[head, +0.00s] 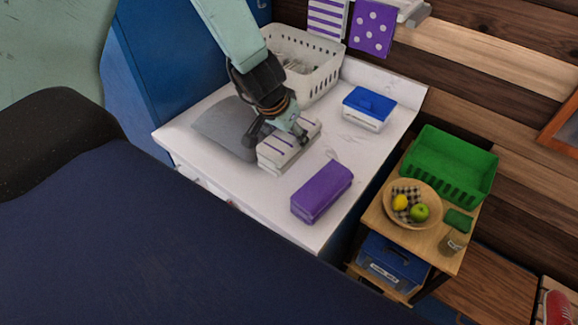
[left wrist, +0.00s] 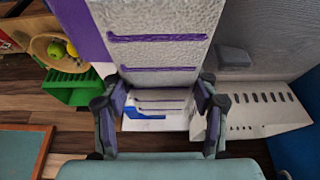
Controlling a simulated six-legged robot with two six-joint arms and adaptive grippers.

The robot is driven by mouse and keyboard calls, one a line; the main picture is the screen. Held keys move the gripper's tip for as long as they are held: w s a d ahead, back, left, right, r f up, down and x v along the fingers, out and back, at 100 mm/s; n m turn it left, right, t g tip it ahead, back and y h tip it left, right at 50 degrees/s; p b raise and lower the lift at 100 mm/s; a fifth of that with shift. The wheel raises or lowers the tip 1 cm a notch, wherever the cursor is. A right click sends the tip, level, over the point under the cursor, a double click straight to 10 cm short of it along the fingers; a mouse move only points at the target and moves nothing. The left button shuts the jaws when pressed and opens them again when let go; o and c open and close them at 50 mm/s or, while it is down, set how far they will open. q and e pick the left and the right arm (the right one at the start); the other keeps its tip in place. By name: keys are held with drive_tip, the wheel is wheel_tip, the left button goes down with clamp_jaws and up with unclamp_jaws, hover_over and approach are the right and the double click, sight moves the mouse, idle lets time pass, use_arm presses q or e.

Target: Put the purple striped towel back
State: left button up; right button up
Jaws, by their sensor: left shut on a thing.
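The purple striped towel (head: 290,152) is a folded white bundle with purple stripes, at the counter's middle in the head view. My left gripper (head: 287,133) comes down on it from above and is shut on it. In the left wrist view the striped towel (left wrist: 158,52) runs between the two fingers of my left gripper (left wrist: 162,105). I cannot tell whether the towel touches the counter. A purple folded towel (head: 322,191) lies nearer the counter's front right. Another striped cloth (head: 327,17) hangs at the back beside a purple dotted cloth (head: 372,28). My right gripper does not show.
A white perforated basket (head: 312,78) stands behind my gripper, and a blue-lidded box (head: 367,108) to its right. A grey flat patch (head: 222,128) lies left of the towel. A side table holds a green crate (head: 452,164) and a fruit bowl (head: 414,220).

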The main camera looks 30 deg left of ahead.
use_arm(q)
drive_tip(key=shift+s+d+f+b, duration=0.1)
drive_tip(key=shift+d+f+b, duration=0.1)
drive_tip(key=shift+f+b, duration=0.3)
drive_tip(key=f+b, duration=0.4)
drive_tip(key=f, duration=0.1)
drive_tip(key=shift+a+f, duration=0.2)
drive_tip(key=shift+a, duration=0.1)
drive_tip(key=shift+d+b, duration=0.15)
drive_tip(key=shift+b, duration=0.15)
drive_tip(key=shift+d+f+b, duration=0.1)
drive_tip(key=shift+f+b, duration=0.5)
wheel_tip(320, 180, down, 2)
drive_tip(key=shift+b, duration=0.9)
drive_tip(key=shift+a+f, duration=0.25)
drive_tip(key=shift+f, duration=0.05)
drive_tip(key=shift+d+r, duration=0.15)
drive_tip(key=shift+r, duration=0.05)
drive_tip(key=shift+f, duration=0.15)
drive_tip(key=o, duration=1.1)
drive_tip(key=shift+f, duration=0.1)
